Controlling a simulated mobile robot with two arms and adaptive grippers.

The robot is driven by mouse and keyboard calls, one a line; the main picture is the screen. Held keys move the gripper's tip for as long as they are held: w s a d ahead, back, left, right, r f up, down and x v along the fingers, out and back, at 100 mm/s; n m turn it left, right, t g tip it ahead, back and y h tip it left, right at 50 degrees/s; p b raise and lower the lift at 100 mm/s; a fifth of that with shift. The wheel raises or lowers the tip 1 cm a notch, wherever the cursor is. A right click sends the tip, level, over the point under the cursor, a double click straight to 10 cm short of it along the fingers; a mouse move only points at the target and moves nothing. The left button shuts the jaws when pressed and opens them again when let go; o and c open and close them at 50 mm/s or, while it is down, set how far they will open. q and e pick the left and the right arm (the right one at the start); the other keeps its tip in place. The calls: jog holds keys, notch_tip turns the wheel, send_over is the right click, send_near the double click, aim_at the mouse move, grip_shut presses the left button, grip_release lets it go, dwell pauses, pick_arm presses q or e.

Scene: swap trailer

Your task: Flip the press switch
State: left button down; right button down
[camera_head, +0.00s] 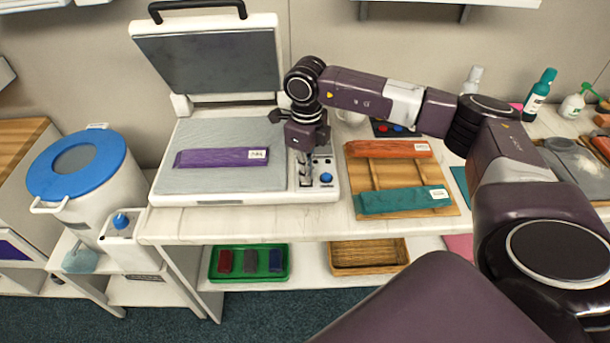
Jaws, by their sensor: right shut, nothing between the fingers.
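The white press (155,200) stands on the bench with its lid (208,60) raised. A purple block (222,158) with a white label lies on its grey plate. The control panel (327,194) is at the press's right side, with a round blue knob (326,178) and small controls above it. My right gripper (304,178) points down over the left part of this panel, shut and empty, just left of the blue knob. It covers part of the panel, so I cannot make out the switch or whether the fingertips touch it. My left gripper is not in view.
A wooden tray (364,180) right of the press holds an orange block (388,149) and a teal block (402,200). Bottles stand at the back right. A blue-lidded white bucket (76,165) is at left. A green tray (248,279) sits on the lower shelf.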

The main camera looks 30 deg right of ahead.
jog(key=shift+s+f, duration=0.1)
jog(key=shift+s, duration=0.05)
jog(key=shift+w+r+p, duration=0.2)
jog(key=shift+r+p, duration=0.4)
jog(key=shift+r, duration=0.2)
jog(key=shift+s+r+p, duration=0.1)
jog(key=shift+r+p, duration=1.4)
jog(key=shift+r, duration=1.2)
